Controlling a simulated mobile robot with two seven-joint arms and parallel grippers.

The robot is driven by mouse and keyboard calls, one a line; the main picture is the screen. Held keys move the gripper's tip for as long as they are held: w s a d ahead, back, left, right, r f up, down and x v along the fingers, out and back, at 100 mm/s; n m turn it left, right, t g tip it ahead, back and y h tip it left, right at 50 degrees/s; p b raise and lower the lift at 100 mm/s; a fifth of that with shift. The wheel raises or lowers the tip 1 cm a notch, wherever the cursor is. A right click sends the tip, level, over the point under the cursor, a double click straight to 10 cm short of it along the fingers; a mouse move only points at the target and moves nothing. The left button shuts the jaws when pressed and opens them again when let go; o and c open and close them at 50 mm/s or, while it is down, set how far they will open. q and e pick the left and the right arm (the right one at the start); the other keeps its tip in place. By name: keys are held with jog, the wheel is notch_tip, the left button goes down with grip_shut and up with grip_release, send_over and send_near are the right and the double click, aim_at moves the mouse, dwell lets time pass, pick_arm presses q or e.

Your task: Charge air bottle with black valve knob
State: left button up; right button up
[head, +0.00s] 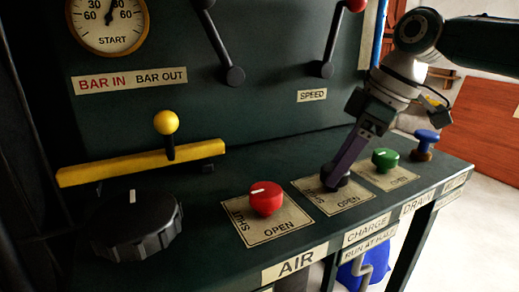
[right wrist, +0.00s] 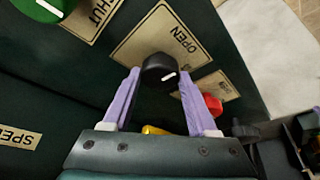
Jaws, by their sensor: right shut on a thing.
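The black valve knob (right wrist: 158,66) sits on a SHUT/OPEN plate (right wrist: 138,50) above the CHARGE label (head: 370,230). My right gripper (right wrist: 160,76) is shut on this knob, with one lilac finger on each side. In the right wrist view a white mark shows on the knob's near side. In the head view the right gripper (head: 336,180) comes down from above and hides most of the knob. The air bottle is not clearly in view. My left gripper is not in view.
A red knob (head: 266,198) stands left of it, a green knob (head: 385,159) and a blue one (head: 427,140) right. A large black knob (head: 140,222) and a yellow-balled lever (head: 166,124) are further left. A START gauge (head: 108,22) is on the upright panel behind.

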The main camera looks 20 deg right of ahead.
jog(key=m+h+p, duration=0.1)
jog(key=m+p, duration=0.1)
jog(key=p, duration=0.2)
jog(key=m+p, duration=0.3)
jog(key=p, duration=0.1)
jog(key=m+t+h+p, duration=0.1)
jog(key=m+p, duration=0.1)
jog(key=p, duration=0.2)
jog(key=shift+s+a+r+m+h, duration=0.1)
jog(key=shift+a+r+m+h, duration=0.2)
jog(key=m+h+p, duration=0.1)
jog(key=m+p, duration=0.1)
jog(key=shift+a+f+m, duration=0.1)
jog(key=shift+m, duration=0.2)
jog(key=m+h+p, duration=0.1)
jog(key=m, duration=0.1)
jog(key=shift+f+m, duration=0.15)
jog(key=shift+m, duration=0.25)
jog(key=shift+a+f+m+h, duration=0.1)
jog(key=shift+m+h, duration=0.3)
jog(key=shift+m, duration=0.7)
jog(key=shift+m+g+h, duration=0.3)
jog(key=shift+m+g, duration=0.1)
jog(key=shift+m, duration=0.5)
